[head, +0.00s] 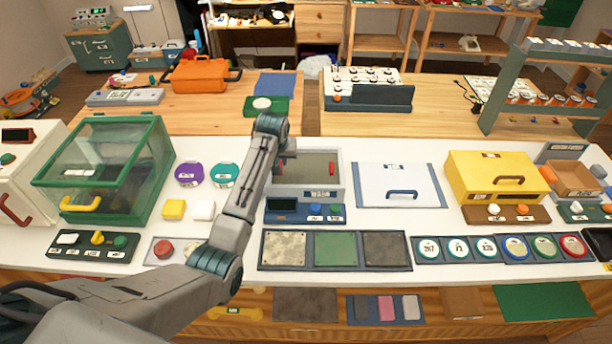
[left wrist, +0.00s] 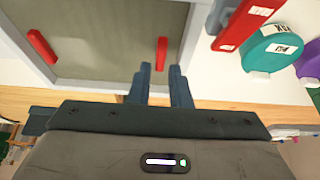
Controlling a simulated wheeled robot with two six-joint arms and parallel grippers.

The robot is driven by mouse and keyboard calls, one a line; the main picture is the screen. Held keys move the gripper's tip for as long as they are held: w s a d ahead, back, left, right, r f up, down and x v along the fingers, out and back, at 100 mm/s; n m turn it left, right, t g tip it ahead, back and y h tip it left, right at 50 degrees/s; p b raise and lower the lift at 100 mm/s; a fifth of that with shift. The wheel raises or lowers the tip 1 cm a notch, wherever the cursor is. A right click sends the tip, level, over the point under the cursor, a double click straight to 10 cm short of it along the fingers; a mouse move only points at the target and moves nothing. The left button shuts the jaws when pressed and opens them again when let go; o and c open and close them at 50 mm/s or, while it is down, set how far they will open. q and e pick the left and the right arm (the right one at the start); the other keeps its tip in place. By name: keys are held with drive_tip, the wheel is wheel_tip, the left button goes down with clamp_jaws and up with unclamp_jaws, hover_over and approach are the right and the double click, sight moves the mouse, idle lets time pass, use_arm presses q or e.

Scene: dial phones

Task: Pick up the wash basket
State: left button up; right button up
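The wash basket (head: 311,163) appears as a mesh-floored tray with two red handles, set in a grey basin (head: 305,191) on the white counter. In the left wrist view, the basket floor (left wrist: 100,60) shows with one handle at each side. My left gripper (left wrist: 160,70) is open and empty. Its two fingers point at the basket handle (left wrist: 161,53) nearer the teal disc, with that handle in line with the gap. I cannot tell how far above it they are. In the head view my arm hides the fingers and part of the basket's left side. My right gripper is out of view.
A green glass-sided box (head: 110,165) and purple (head: 189,174) and teal (head: 224,174) discs stand to the left. A white lidded panel (head: 400,186) and yellow box (head: 497,178) are to the right. Several flat pads (head: 335,250) lie in front.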

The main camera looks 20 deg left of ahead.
use_arm(q)
drive_tip(key=shift+w+a+f+p, duration=0.1)
drive_tip(key=shift+w+f+p, duration=0.15)
drive_tip(key=shift+p, duration=0.1)
drive_tip(key=p+x, duration=0.1)
drive_tip(key=x, duration=0.2)
drive_tip(key=shift+a, duration=0.1)
drive_tip(key=shift+w+f, duration=0.2)
drive_tip(key=shift+f, duration=0.3)
clamp_jaws()
drive_tip(key=shift+r, duration=0.1)
